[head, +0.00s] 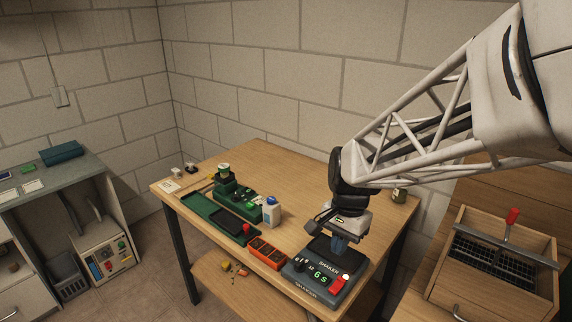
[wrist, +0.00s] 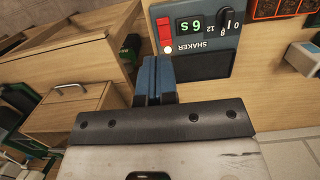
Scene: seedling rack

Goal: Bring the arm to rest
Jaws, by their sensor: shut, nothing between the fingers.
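My gripper (head: 338,248) hangs at the end of my arm over the dark top of the shaker (head: 300,266), near the front right of the table. In the wrist view its two blue fingers (wrist: 156,74) are closed together with nothing between them. In that view the fingers lie beside the lower corner of the shaker (wrist: 204,39), close to its red switch. The shaker's display reads 6 s. I cannot tell whether the fingertips touch the shaker; they look a little above it.
A wooden box with a red handle (head: 497,282) is at the right. The back middle of the table is clear.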

